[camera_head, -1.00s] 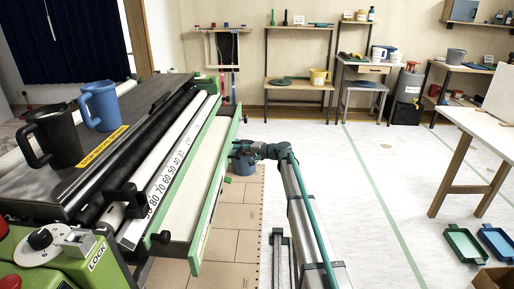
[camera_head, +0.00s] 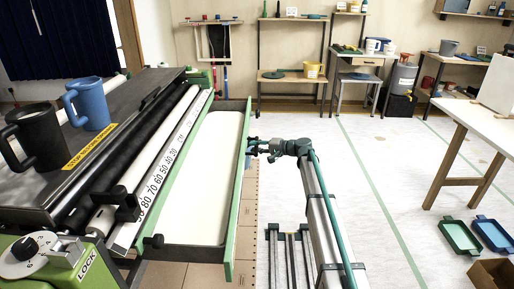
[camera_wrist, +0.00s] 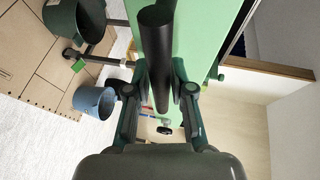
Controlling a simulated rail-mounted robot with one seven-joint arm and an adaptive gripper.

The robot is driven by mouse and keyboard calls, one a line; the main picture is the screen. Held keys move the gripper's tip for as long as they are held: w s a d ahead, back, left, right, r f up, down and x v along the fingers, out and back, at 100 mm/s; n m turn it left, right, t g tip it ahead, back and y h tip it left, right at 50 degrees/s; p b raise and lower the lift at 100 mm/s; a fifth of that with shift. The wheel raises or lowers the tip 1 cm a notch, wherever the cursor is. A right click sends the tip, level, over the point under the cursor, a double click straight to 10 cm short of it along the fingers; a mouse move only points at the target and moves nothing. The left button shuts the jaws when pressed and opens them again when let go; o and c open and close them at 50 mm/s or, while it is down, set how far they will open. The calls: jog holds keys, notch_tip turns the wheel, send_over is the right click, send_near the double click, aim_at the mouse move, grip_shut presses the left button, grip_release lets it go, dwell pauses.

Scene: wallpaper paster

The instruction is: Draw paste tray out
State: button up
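The paste tray (camera_head: 205,180) is a long, pale, shallow trough standing out from the right side of the pasting machine (camera_head: 95,140). Its green front panel (camera_head: 240,200) faces my arm. My gripper (camera_head: 254,147) is at the outer face of this panel, near its far half. In the wrist view, the tray's black bar handle (camera_wrist: 156,45) runs between the two fingers of my gripper (camera_wrist: 160,85), which appear closed against its sides. The exact finger contact is partly hidden.
A black jug (camera_head: 38,138) and a blue jug (camera_head: 88,103) stand on the machine top. Buckets (camera_wrist: 93,102) are on the floor in the wrist view. Green and blue trays (camera_head: 460,237) lie at the right. White floor beyond my arm is clear.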

jog(key=shift+o, duration=1.2)
jog(key=v, duration=1.2)
